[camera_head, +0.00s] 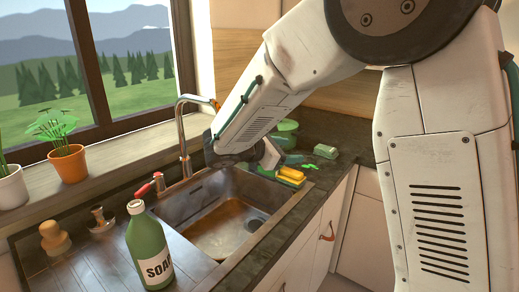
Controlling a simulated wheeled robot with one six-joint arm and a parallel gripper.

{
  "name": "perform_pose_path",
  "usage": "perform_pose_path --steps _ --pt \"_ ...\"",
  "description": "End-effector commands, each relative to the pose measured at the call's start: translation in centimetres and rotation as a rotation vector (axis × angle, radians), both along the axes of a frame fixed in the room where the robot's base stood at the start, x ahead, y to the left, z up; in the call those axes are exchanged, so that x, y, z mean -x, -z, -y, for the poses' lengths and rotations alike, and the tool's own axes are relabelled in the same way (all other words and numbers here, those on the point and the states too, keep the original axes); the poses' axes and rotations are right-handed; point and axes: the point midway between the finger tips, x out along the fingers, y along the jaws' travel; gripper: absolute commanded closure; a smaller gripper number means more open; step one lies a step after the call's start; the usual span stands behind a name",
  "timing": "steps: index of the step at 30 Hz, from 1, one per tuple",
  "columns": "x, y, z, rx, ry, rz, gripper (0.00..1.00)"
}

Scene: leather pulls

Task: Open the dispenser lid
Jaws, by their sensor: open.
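No part is clearly recognisable as a dispenser lid. A green rounded object (286,128) at the back right of the counter, partly hidden behind my arm, may be the dispenser; I cannot tell whether its lid is open. My gripper (270,156) is small and partly hidden at the end of my arm, low over the right rim of the sink. It is open, with nothing visibly held. It is in front of the green rounded object and close to a yellow sponge (291,175); I cannot tell whether it touches either.
The sink (190,215) has a tall tap (183,140) behind it. A green soap bottle (148,245) stands at the front left, with a wooden-handled brush (54,238) beyond. A green block (325,151) lies on the dark counter. Potted plants (68,163) line the sill.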

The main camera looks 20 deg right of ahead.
Motion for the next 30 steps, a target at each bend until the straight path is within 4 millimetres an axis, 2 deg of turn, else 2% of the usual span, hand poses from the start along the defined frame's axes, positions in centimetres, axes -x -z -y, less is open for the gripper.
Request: perform_pose_path --steps 1,3,6,9,12,16,24,30 --pt "-2.3 1.3 -1.8 0.077 -0.073 -0.040 0.42" --pt "-4.9 2.5 -4.0 0.172 -0.163 -0.078 0.42" --pt "-7.6 4.0 -6.8 0.282 -0.262 -0.119 0.42" --pt "-9.2 5.1 -8.8 0.355 -0.329 -0.141 0.42" --pt "-10.0 5.6 -9.7 0.393 -0.363 -0.152 0.42" --pt "-10.9 5.8 -9.1 0.406 -0.371 -0.155 0.42" --pt "-13.4 5.7 -5.5 0.404 -0.369 -0.154 0.42" --pt "-14.5 5.8 -3.9 0.403 -0.370 -0.155 0.42"
